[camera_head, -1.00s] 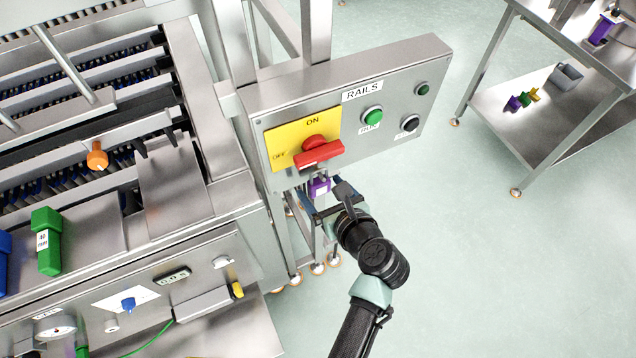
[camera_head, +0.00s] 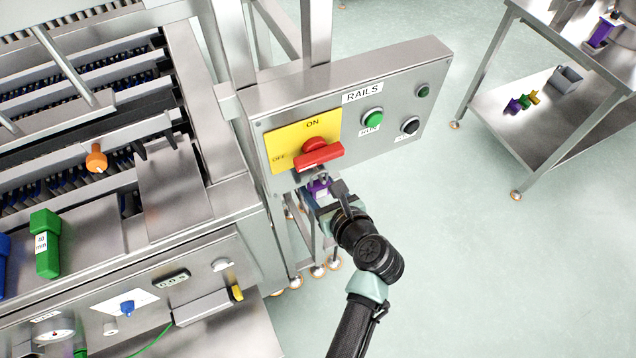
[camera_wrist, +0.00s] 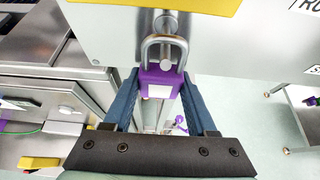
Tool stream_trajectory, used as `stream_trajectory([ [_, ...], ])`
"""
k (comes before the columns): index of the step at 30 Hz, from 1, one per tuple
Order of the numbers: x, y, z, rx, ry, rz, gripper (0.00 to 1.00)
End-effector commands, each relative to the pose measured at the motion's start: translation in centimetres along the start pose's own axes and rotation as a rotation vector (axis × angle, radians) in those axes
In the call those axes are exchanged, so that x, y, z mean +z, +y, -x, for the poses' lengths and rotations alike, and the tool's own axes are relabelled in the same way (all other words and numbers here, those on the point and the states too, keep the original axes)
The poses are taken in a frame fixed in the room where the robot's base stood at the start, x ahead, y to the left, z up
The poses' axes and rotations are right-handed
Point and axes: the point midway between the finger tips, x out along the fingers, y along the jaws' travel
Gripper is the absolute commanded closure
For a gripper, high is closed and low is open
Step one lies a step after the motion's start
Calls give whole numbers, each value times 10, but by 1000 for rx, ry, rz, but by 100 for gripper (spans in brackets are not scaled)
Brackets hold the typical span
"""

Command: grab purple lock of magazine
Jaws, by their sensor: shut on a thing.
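The purple lock (camera_wrist: 158,83) has a metal shackle and a pale label; its shackle passes up by a round metal pin at the lower edge of the RAILS panel. In the head view the lock (camera_head: 319,186) shows just below the red switch, partly covered by my gripper. My gripper (camera_wrist: 161,88) is shut on the lock, with one blue finger on each side of its body. It also shows in the head view (camera_head: 321,197). I cannot tell whether the shackle is locked.
The RAILS panel (camera_head: 398,80) with a red switch (camera_head: 318,153) on a yellow plate is right above my gripper. The machine (camera_head: 235,200) stands to the left. A steel table (camera_head: 548,140) with small coloured pieces on its lower shelf is at right. Floor between is clear.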

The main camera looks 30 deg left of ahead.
Motion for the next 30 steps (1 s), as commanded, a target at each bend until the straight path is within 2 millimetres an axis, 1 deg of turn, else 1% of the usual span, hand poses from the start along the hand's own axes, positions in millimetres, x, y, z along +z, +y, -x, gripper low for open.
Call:
stream_trajectory([
  [1, 0, 0, 0, 0, 0, 0, 94],
  [2, 0, 0, 0, 0, 0, 0, 99],
  [3, 0, 0, 0, 0, -1, 0, 100],
  [30, 11, 0, 6, 0, -1, 0, 100],
])
